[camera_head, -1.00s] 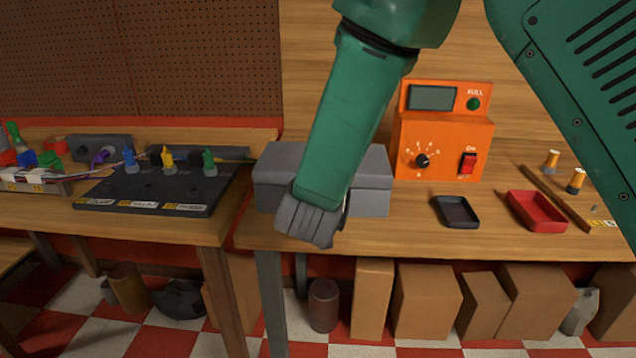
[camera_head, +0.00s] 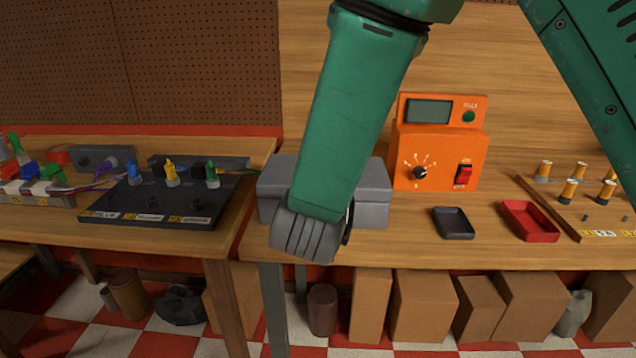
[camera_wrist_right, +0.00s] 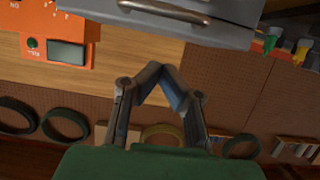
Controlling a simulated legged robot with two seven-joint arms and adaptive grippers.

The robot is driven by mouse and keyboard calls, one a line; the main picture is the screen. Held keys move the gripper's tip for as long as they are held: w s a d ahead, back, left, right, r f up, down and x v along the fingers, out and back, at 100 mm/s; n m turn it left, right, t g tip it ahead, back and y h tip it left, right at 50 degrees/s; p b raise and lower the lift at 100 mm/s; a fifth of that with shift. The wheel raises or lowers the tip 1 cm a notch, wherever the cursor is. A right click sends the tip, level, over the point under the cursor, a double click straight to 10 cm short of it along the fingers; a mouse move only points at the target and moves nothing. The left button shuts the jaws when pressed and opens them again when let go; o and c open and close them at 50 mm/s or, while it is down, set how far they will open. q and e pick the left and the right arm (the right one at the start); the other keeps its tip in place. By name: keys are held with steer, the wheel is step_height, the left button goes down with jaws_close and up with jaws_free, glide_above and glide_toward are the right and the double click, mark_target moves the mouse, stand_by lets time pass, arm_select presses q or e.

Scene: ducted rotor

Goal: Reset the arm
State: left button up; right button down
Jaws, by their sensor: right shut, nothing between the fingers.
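My right arm comes in from the upper right of the head view. Its grey gripper end (camera_head: 308,235) hangs over the front of the right-hand bench, in front of a grey case (camera_head: 373,197) that it partly hides. The fingers cannot be made out there. In the right wrist view the two fingers of my right gripper (camera_wrist_right: 159,69) meet at the tips, shut and empty. The grey case (camera_wrist_right: 225,22) with its handle shows above them, apart in the picture. My left gripper is not in view.
A dark tray (camera_head: 453,223), a red tray (camera_head: 530,222) and a board (camera_head: 548,205) with several copper-coloured cylinders lie to the right. A black board (camera_head: 160,204) with coloured connectors is on the left bench.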

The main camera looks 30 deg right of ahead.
steer(key=s+f+n+g+y, duration=0.2)
steer(key=s+f, duration=0.3)
steer(key=f, duration=0.5)
steer(key=s+f+n+g+y, duration=0.25)
steer(key=s+f, duration=0.25)
steer(key=f, duration=0.6)
steer(key=s+d+f+n+g+y, duration=0.1)
steer(key=s+f+g, duration=0.2)
steer(key=s+f, duration=0.4)
steer(key=s+d+f+n+g+y, duration=0.1)
steer(key=s+f+g, duration=0.3)
steer(key=s, duration=1.1)
step_height(320, 180, down, 3)
steer(key=shift+d+f+y+b, duration=0.1)
steer(key=shift+d+y+b, duration=0.1)
steer(key=shift+y+b, duration=0.3)
